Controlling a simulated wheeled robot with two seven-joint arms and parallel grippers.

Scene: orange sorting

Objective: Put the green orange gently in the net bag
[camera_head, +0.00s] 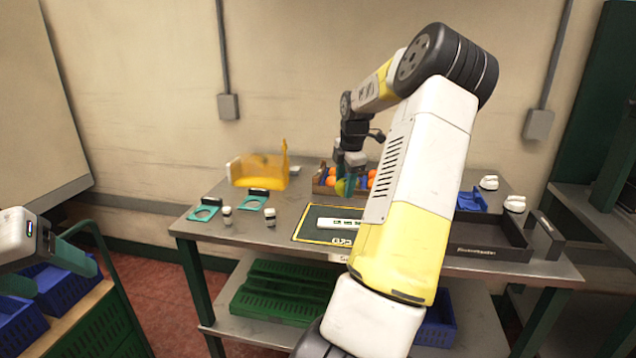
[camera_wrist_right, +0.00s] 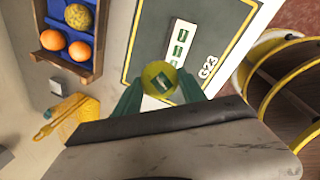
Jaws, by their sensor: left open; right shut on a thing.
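My right gripper (camera_wrist_right: 160,88) is shut on the green orange (camera_wrist_right: 160,77), a yellow-green fruit with a pale label, between its teal fingertips. In the head view, the right gripper (camera_head: 346,184) holds the green orange (camera_head: 340,188) by the fruit crate, above the table. An open, yellow-orange holder (camera_head: 262,172), seemingly the net bag, stands left of the crate. It also seems to show at lower left in the right wrist view (camera_wrist_right: 72,118). Its mesh is too small to make out. My left gripper (camera_head: 62,262) is open and empty at the far left, away from the table.
A wooden crate (camera_head: 318,186) with a blue lining holds oranges, and a yellowish fruit (camera_wrist_right: 78,16) shows in it. A dark mat (camera_head: 310,220) bears a white strip. Teal ring stands (camera_head: 205,212) are at left, a black tray (camera_head: 490,238) at right. My right arm hides part of the table.

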